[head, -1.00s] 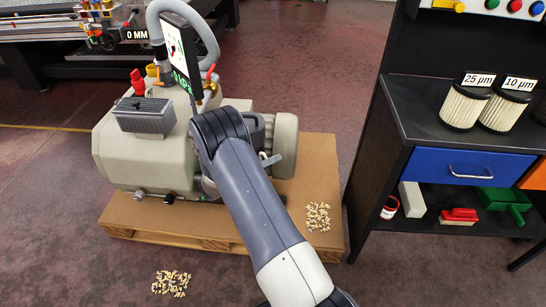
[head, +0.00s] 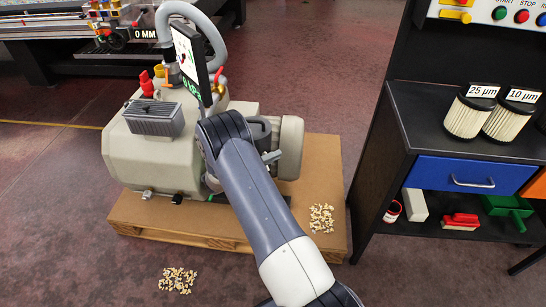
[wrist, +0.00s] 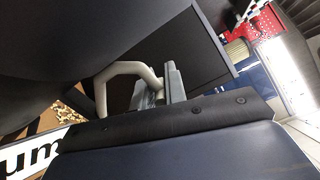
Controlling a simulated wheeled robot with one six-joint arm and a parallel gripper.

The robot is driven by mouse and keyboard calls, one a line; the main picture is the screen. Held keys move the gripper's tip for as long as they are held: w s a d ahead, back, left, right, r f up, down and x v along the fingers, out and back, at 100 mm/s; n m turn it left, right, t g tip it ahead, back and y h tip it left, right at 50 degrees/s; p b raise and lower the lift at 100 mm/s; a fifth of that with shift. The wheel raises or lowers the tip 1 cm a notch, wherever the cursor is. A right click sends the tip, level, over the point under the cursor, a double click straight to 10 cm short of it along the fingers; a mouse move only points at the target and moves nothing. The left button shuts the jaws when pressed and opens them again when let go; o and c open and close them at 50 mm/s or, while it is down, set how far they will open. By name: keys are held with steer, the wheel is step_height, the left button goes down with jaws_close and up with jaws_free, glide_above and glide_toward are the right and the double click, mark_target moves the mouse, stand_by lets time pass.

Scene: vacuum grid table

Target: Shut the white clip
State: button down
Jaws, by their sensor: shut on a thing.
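The white clip (wrist: 126,70) shows in the wrist view as an off-white curved loop. One end of it runs in at the fingers of my gripper (wrist: 163,86). The grey fingers are close together and shut on it; the exact contact is partly hidden. In the head view my arm reaches to the beige pump (head: 150,165), and its own links cover the gripper and the clip there.
The pump stands on a wooden pallet (head: 325,170) with wood chips. A grey hose (head: 205,20) and a screen (head: 187,55) rise above it. At right is a black bench (head: 425,110) with a blue drawer (head: 470,174) and two filters (head: 465,115).

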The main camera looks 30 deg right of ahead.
steer(key=shift+w+r, duration=0.15)
steer(key=shift+r, duration=0.1)
steer(key=c, duration=1.5)
jaws_free()
steer(key=shift+f, duration=0.15)
steer(key=a, duration=0.7)
steer(key=s+a, duration=0.1)
steer(key=a, duration=0.3)
steer(key=shift+d, duration=0.2)
steer(key=d, duration=1)
steer(key=shift+w+d+f, duration=0.1)
steer(key=shift+w+d, duration=0.2)
steer(key=shift+a, duration=0.1)
